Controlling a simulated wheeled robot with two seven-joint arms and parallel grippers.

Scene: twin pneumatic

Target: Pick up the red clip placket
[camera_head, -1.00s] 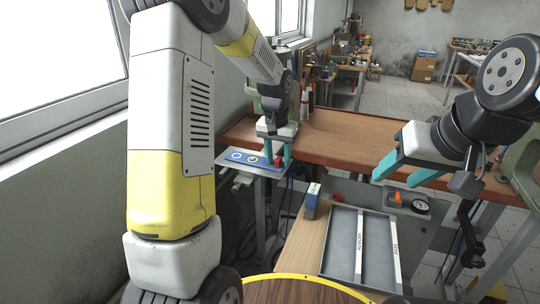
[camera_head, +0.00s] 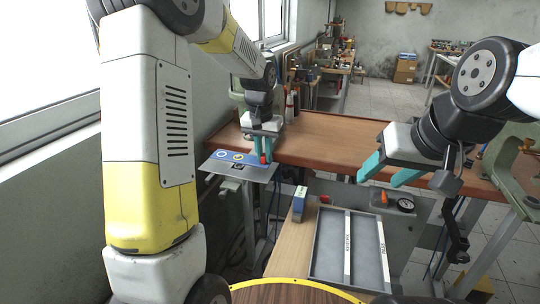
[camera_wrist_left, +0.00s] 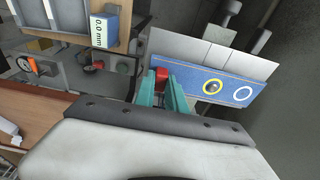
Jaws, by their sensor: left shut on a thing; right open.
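The red clip placket (camera_head: 237,156) is a blue strip with a white ring and a yellow ring and a red clip at its right end. It also shows in the wrist view (camera_wrist_left: 222,88), with the red clip between the teal fingertips. My left gripper (camera_head: 261,151) is shut on the red clip. The strip appears slightly above the grey plate (camera_head: 262,173) at the workbench's left end; the exact gap is hard to tell. My right gripper (camera_head: 378,176) is open and empty, in front of the workbench at the right.
The brown workbench (camera_head: 330,145) is largely clear. In front stands a blue and white box (camera_head: 299,204) beside a grey divided tray (camera_head: 330,250). A grey panel with a gauge (camera_head: 405,205) is to the right. Bottles (camera_head: 291,104) stand behind the left gripper.

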